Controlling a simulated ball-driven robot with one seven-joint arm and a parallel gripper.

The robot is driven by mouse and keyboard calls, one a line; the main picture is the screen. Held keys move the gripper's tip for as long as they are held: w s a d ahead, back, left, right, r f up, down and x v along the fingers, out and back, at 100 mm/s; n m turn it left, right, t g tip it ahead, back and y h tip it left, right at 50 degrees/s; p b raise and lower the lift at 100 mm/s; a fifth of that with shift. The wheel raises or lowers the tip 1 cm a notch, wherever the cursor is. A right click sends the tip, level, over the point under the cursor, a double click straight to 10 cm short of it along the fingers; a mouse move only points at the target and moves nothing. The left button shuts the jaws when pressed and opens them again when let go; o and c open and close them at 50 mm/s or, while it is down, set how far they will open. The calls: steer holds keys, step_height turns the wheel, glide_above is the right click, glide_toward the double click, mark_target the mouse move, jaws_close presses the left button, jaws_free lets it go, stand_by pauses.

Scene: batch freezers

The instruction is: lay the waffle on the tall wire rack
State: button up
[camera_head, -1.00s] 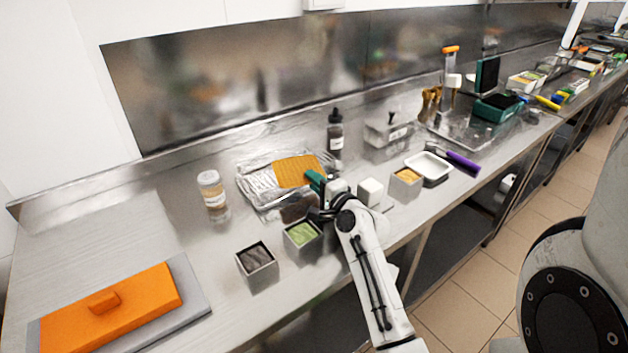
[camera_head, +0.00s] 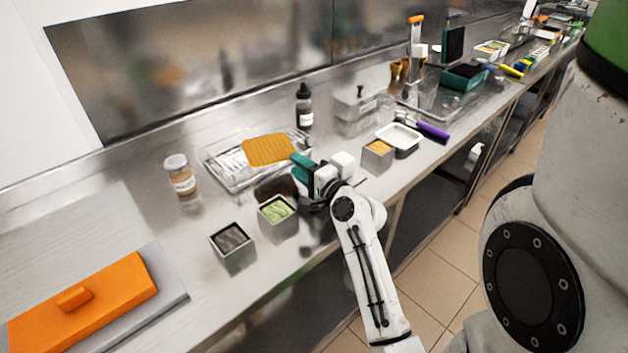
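The waffle (camera_head: 268,150) is a flat golden grid-patterned slab over the right part of the wire rack (camera_head: 228,172). It looks level, but I cannot tell whether its whole underside touches the wires. The rack is silver and stands near the back of the steel counter; the waffle hides part of it. My gripper (camera_head: 297,168) has teal fingers and is at the waffle's right front edge. Its fingers look parted, one above the other, with the upper tip close to the waffle's edge.
Metal tubs of dark (camera_head: 232,241) and green (camera_head: 277,210) contents stand in front of the rack. A jar (camera_head: 180,174) is left of it, a dark bottle (camera_head: 304,108) behind right. A white tray (camera_head: 399,138) is right. An orange lid (camera_head: 85,303) lies front left, with bare counter behind.

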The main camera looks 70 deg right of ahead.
steer(key=b+v, duration=0.1)
steer(key=v, duration=0.4)
steer(key=shift+s+a, duration=0.1)
steer(key=shift+s, duration=0.1)
steer(key=shift+s+a, duration=0.1)
steer(key=shift+s, duration=0.1)
steer(key=shift+c, duration=0.7)
steer(key=s, duration=0.2)
steer(key=s+b, duration=0.1)
steer(key=s, duration=0.1)
steer(key=s+a+b, duration=0.1)
steer(key=s, duration=0.2)
steer(key=shift+s+a+f, duration=0.1)
steer(key=shift+s+f, duration=0.05)
steer(key=shift+f, duration=0.1)
jaws_close()
steer(key=shift+s+r, duration=0.1)
steer(key=shift+s, duration=0.05)
steer(key=shift+w+r, duration=0.1)
steer(key=shift+w, duration=0.1)
steer(key=p+x, duration=0.3)
steer(key=x, duration=0.9)
steer(key=shift+w+d, duration=0.2)
steer(key=shift+d, duration=0.05)
steer(key=shift+w+d, duration=0.2)
steer(key=shift+w, duration=0.2)
